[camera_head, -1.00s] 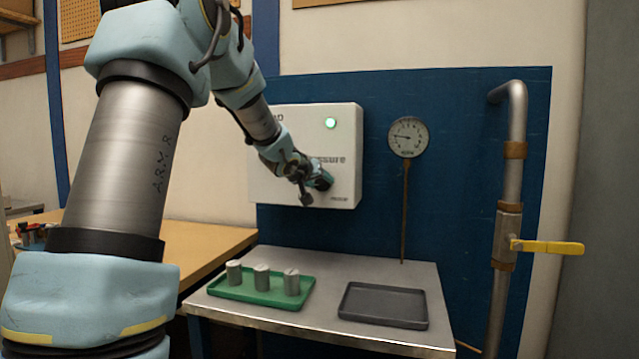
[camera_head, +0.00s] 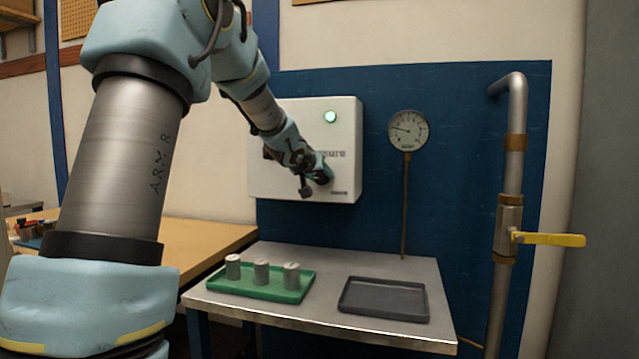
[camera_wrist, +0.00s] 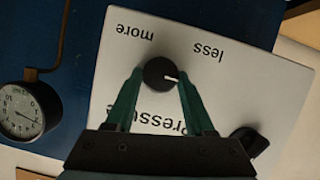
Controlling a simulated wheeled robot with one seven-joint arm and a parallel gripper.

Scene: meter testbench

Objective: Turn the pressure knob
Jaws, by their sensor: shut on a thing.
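The pressure knob (camera_wrist: 158,74) is a round black knob with a white pointer mark on the white control box (camera_head: 345,120). In the wrist view it sits between the two green fingers of my gripper (camera_wrist: 159,78), which are shut on it. The panel lettering shows upside down there, with "more" and "less" beyond the knob and part of "Pressure" behind the fingers. In the head view my gripper (camera_head: 318,177) is at the box's lower right and hides the knob. The round pressure gauge (camera_head: 408,130) hangs right of the box; its needle points to the left, slightly up.
A second black knob (camera_wrist: 250,140) is on the panel near my gripper. A green light (camera_head: 330,117) glows on the box. Below, a steel table bears a green tray (camera_head: 240,292) with several metal cylinders and an empty dark tray (camera_head: 385,314). A pipe with a yellow lever (camera_head: 550,239) stands at right.

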